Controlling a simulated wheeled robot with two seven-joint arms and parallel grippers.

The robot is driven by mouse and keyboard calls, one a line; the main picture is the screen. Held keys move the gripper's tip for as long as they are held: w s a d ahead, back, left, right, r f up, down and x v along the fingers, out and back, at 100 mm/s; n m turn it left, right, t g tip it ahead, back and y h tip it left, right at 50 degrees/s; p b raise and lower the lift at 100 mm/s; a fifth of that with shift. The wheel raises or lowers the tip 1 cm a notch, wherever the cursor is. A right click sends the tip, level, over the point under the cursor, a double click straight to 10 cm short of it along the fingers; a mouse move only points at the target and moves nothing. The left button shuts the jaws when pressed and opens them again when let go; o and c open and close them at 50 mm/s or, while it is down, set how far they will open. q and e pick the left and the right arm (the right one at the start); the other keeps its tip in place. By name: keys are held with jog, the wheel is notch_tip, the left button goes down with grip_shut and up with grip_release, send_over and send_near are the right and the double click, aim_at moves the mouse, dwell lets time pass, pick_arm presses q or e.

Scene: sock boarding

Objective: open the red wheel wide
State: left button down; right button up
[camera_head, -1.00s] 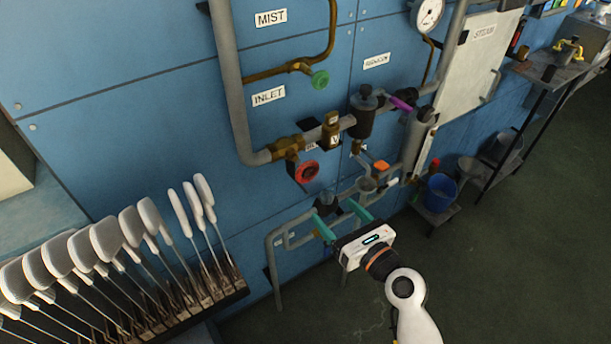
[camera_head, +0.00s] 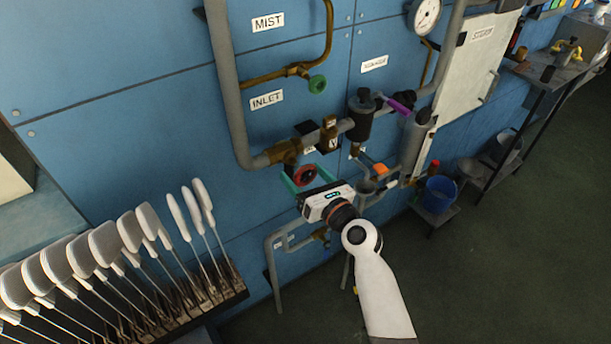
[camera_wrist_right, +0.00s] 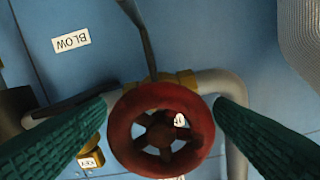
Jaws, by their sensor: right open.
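The red wheel (camera_head: 305,176) is a small spoked handwheel on a brass valve (camera_head: 284,152) at the lower end of the grey pipe, under the INLET label. In the right wrist view the red wheel (camera_wrist_right: 160,130) fills the lower middle. My right gripper (camera_head: 306,178) is open, with one green finger on each side of the wheel. In the right wrist view a gap shows between the wheel and the left finger; the right finger is very near its rim, and I cannot tell if it touches. My left gripper is not in view.
A green wheel (camera_head: 317,84) sits above on a brass pipe. A black cylinder (camera_head: 361,115) and a purple lever (camera_head: 399,105) are right of the red wheel. A rack of white sock boards (camera_head: 103,245) stands at the lower left. A blue bucket (camera_head: 439,194) is at the right.

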jog(key=c, duration=1)
